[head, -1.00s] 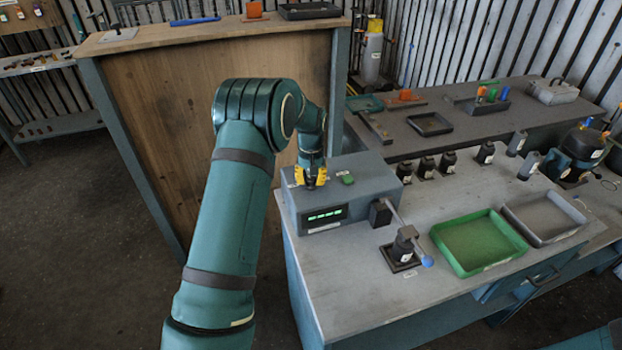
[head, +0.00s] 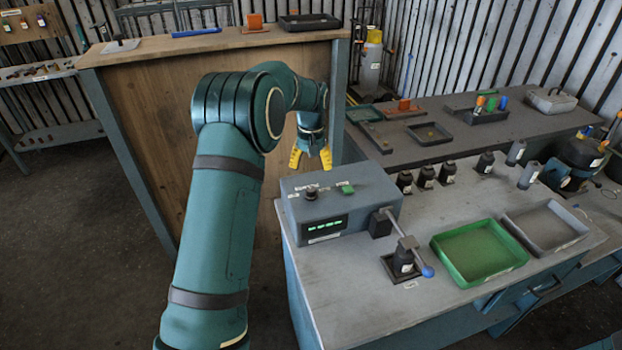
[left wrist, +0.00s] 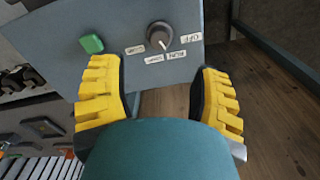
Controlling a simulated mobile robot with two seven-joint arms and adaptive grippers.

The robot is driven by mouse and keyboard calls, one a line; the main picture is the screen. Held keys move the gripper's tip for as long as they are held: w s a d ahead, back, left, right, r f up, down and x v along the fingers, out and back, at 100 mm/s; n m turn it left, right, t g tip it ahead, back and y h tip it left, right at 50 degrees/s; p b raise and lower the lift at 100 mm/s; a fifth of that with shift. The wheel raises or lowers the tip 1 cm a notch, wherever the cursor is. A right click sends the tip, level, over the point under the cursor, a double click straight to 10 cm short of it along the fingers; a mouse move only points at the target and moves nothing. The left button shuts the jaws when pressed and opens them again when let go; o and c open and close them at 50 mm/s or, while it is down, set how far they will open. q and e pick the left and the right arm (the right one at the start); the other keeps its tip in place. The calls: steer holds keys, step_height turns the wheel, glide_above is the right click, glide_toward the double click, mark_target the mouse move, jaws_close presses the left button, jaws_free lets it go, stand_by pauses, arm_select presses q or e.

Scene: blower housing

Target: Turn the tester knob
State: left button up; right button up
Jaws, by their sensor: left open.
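The tester (head: 345,205) is a grey box with a lit green display on its front, standing at the left end of the bench. Its dark round knob (head: 311,192) is on the top face, left of a green button (head: 347,188). In the left wrist view the knob (left wrist: 159,36) has a pale pointer mark and labels around it, among them OFF and RUN. My left gripper (head: 311,158) is open and empty, above and behind the knob and apart from it. Its yellow fingers (left wrist: 160,95) are spread wide in the left wrist view. My right gripper is not in view.
A green tray (head: 443,252) and a grey tray (head: 578,222) lie farther right. A wooden panel (head: 215,130) stands behind my left arm.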

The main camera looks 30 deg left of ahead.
arm_select(q)
steer(key=shift+r, duration=1.45)
steer(key=shift+f, duration=0.1)
